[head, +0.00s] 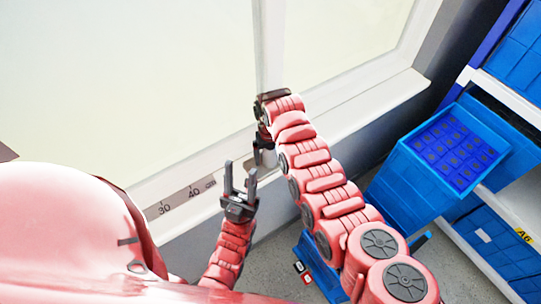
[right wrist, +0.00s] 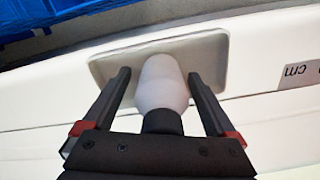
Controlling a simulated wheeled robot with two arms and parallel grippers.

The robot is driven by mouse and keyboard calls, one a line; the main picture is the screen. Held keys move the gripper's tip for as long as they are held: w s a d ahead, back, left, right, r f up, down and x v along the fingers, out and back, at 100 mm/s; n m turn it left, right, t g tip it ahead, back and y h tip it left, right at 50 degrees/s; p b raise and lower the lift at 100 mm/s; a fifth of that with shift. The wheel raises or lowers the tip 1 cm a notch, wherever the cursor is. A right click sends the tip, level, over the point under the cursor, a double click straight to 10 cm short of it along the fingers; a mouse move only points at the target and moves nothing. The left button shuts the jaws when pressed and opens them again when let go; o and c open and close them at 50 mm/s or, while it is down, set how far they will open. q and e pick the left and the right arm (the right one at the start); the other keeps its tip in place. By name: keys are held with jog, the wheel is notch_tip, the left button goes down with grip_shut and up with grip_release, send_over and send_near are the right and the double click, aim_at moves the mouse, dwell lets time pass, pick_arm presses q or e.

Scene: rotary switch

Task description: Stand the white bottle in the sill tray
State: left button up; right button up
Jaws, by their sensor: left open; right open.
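The white bottle (right wrist: 162,85) shows in the right wrist view with its dark cap (right wrist: 162,121) towards my right gripper. It appears upright, its far end over or in the pale grey sill tray (right wrist: 112,67); its base contact is hidden. My right gripper (right wrist: 159,74) is open, one finger on each side of the bottle, with gaps visible. In the head view the right gripper (head: 263,150) is over the sill, and the bottle is hidden there. My left gripper (head: 240,168) is open and empty, pointing up in front of the sill.
The white window sill (head: 360,116) runs along the window, with a marked grey strip (head: 180,200) at its left. Blue crates (head: 400,190) and a shelf (head: 515,205) stand at the right. Another blue bin (head: 318,262) is low beneath my right arm.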

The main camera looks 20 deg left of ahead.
jog(key=shift+r+p, duration=0.35)
jog(key=shift+p, duration=0.05)
notch_tip(320, 180, up, 5)
jog(key=b, duration=0.2)
jog(key=shift+w+b, duration=0.15)
jog(key=shift+b, duration=0.25)
notch_tip(320, 180, up, 7)
jog(key=shift+f+p, duration=0.15)
jog(key=shift+p, duration=0.45)
